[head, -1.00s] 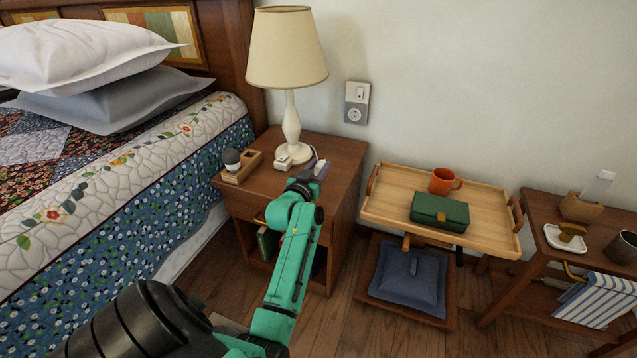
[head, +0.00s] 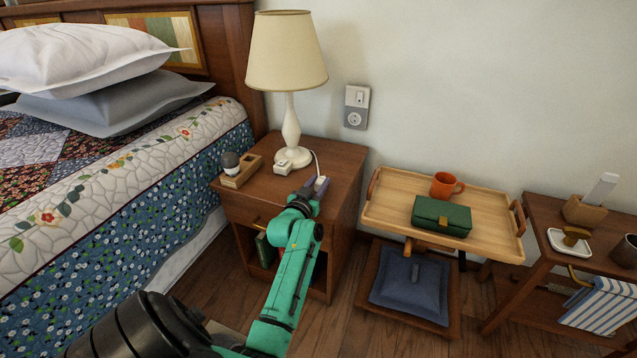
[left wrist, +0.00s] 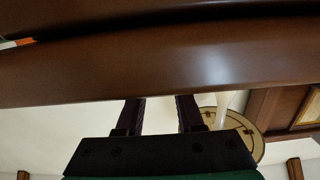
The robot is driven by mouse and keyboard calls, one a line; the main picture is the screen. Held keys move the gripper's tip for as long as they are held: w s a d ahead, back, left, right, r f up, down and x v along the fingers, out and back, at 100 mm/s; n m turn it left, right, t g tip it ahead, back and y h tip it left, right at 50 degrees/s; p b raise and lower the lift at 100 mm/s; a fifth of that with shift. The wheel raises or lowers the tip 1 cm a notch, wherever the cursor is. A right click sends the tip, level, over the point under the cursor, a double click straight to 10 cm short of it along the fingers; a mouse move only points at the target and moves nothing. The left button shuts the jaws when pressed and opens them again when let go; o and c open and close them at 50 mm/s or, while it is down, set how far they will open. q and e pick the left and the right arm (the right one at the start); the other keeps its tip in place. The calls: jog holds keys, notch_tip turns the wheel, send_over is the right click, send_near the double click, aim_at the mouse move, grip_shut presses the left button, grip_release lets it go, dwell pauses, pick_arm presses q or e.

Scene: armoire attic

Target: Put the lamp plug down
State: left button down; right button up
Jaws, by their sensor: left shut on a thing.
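The lamp (head: 291,120) stands on the nightstand (head: 335,165), with a cream shade and a white base. Its pale cord (head: 317,162) runs from behind the base to the small whitish plug (head: 321,182). My left gripper (head: 319,186) is shut on the plug near the nightstand's right front part, to the right of the lamp base. I cannot tell whether the plug touches the wood. In the left wrist view the dark fingers (left wrist: 160,114) reach behind a brown wooden edge (left wrist: 160,75), which hides their tips and the plug. My right gripper is out of view.
A small white block (head: 283,168) and a wooden holder (head: 241,171) with a grey round-topped item sit left of the gripper. A wall socket (head: 355,118) is behind. A tray table (head: 490,215) with an orange mug and green case stands to the right.

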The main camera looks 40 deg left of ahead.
pick_arm(q)
jog(key=shift+f, duration=0.1)
jog(key=c, duration=0.5)
grip_release()
jog(key=shift+c, duration=0.2)
